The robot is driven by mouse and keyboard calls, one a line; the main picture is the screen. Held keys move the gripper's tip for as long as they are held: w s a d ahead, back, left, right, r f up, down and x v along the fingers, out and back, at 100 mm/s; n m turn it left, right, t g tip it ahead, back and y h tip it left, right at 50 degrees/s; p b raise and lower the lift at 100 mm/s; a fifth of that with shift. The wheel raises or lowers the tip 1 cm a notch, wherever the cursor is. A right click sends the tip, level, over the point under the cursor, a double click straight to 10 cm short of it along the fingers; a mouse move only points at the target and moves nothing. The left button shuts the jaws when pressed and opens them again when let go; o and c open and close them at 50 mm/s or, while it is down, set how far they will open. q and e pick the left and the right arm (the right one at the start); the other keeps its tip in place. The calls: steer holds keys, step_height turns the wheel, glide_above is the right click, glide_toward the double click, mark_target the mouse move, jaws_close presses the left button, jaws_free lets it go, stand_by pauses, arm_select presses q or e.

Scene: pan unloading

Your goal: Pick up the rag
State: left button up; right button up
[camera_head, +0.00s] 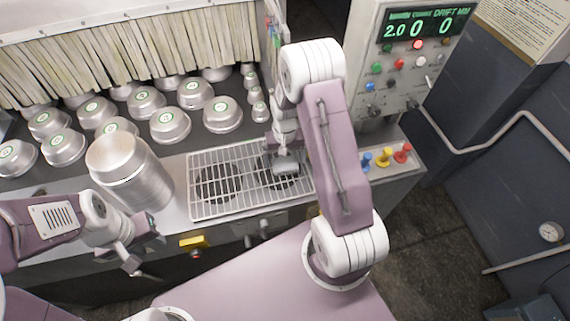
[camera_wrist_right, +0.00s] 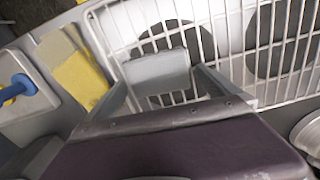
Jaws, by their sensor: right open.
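The yellow rag (camera_wrist_right: 80,78) lies flat on the counter beside the wire grate in the right wrist view. In the head view I cannot see it; my right arm covers that part of the counter. My right gripper (camera_head: 286,165) is over the right part of the grate, empty and apart from the rag. In the right wrist view, the gripper (camera_wrist_right: 160,72) shows open over the grate, with the rag off to its left. My left gripper (camera_head: 148,255) is open and empty in front of the counter, at lower left.
The white wire grate (camera_head: 248,208) covers dark round burners. Blue (camera_head: 367,160), yellow (camera_head: 384,157) and red (camera_head: 403,153) levers stand at the right, below a control panel (camera_head: 405,70).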

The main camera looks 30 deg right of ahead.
mark_target(286, 161)
steer(key=c, duration=0.7)
steer(key=shift+s, duration=0.15)
steer(key=c, duration=0.6)
steer(key=shift+r, duration=0.1)
steer(key=shift+w+r, duration=0.2)
steer(key=shift+r, duration=0.3)
step_height(286, 161, up, 3)
steer(key=shift+s+d+r+b, duration=0.1)
steer(key=shift+d+b, duration=0.05)
steer(key=shift+b, duration=0.55)
steer(key=s+d+r+b, duration=0.2)
steer(key=s+d+r, duration=0.4)
steer(key=s+d, duration=0.1)
steer(key=shift+s+d+r, duration=0.2)
steer(key=shift+d+r, duration=0.15)
steer(key=shift+d, duration=0.55)
